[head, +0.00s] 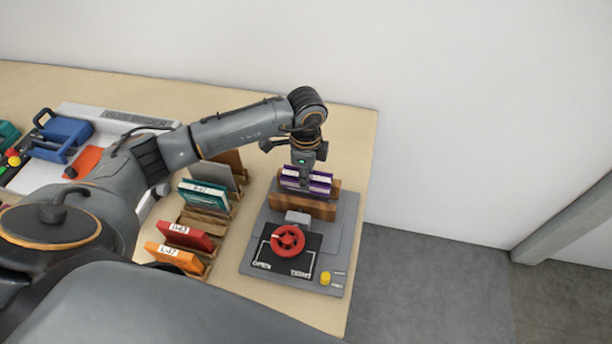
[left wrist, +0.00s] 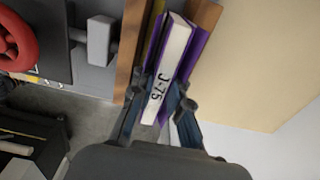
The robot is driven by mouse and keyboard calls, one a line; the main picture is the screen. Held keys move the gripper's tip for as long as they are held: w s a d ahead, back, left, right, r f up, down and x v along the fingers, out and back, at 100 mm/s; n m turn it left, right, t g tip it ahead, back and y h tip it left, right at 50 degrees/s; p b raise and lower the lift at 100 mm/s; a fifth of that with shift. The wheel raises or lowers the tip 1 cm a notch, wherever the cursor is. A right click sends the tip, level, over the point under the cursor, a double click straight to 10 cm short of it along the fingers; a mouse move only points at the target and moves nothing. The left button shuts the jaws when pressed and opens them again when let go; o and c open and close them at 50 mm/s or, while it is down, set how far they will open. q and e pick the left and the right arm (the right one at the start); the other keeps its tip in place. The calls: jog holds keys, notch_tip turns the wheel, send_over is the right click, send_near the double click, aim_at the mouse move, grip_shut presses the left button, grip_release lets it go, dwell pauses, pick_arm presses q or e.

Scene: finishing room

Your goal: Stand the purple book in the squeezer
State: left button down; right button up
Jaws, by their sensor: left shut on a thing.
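The purple book (head: 306,180) is between the wooden boards of the squeezer (head: 258,227) in the head view. Its label reads J-75 in the left wrist view (left wrist: 165,75). My left gripper (head: 303,165) is above the squeezer, and its fingers are shut on the book from both sides (left wrist: 158,103). The book stands spine up, with one wooden board on each side. Whether its lower edge rests on the squeezer's base is hidden. The squeezer's red handwheel (head: 288,241) is in front of the boards. My right gripper is not in view.
Racks left of the squeezer hold a teal book (head: 203,196), a red book (head: 188,236) and an orange book (head: 174,257). A blue device (head: 60,136) stands on the far left. The table's right edge is close beside the squeezer, with a bare wall behind.

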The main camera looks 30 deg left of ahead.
pick_arm(q)
jog(key=shift+f+b, duration=0.4)
jog(key=shift+f, duration=0.15)
jog(key=c, duration=1.6)
grip_release()
jog(key=shift+o, duration=0.2)
jog(key=shift+r, duration=0.1)
jog(key=shift+r+p, duration=0.85)
jog(key=shift+r, duration=0.05)
jog(key=shift+r+p, duration=3.35)
jog(key=shift+r, duration=1.25)
